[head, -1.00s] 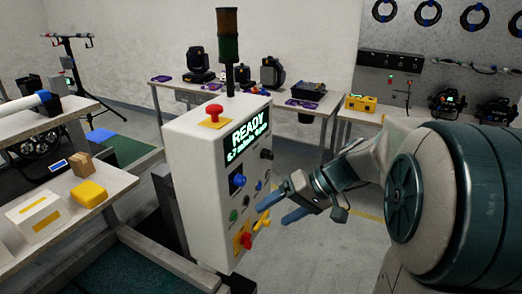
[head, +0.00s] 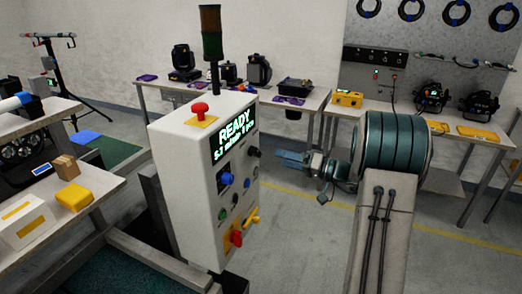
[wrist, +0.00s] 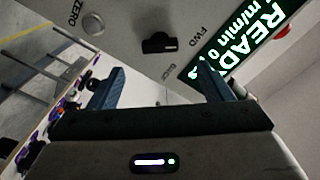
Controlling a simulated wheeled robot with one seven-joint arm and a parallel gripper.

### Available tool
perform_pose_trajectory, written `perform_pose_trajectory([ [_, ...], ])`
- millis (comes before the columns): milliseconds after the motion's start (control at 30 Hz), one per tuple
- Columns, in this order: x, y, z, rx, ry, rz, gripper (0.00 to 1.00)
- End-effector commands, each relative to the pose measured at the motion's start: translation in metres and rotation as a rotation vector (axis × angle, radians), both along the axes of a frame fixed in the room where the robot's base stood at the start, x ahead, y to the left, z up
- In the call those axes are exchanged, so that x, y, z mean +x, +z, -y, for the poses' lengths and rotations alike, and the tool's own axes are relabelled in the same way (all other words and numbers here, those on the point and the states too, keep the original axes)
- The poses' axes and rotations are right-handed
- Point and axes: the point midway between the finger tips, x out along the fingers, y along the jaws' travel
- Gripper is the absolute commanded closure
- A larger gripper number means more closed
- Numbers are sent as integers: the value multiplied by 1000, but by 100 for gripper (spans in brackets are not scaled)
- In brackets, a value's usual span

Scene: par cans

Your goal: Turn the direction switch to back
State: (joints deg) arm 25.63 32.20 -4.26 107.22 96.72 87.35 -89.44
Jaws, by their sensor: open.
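In the head view the black knob (head: 254,152) sits on the right part of the control box (head: 190,185), below the lit READY display (head: 234,133). My gripper (head: 279,158) is open and empty, just right of the box at about the knob's height. In the wrist view my two blue fingers (wrist: 160,72) are spread, with the knob beyond and between their tips, apparently untouched. Which way the knob points is hard to tell.
A round grey button (wrist: 93,23) marked ZERO is left of the knob in the wrist view. A red mushroom button (head: 200,108) tops the box; a blue knob (head: 226,179) and a yellow-red switch (head: 237,237) are lower. Floor right of the box is open.

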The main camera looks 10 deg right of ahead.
Motion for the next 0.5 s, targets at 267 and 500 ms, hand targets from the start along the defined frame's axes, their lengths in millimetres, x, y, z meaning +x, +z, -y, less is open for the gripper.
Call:
perform_pose_trajectory([
  [267,34,3,-48,1,4,-3,27],
  [500,49,1,-69,-1,2,-2,27],
])
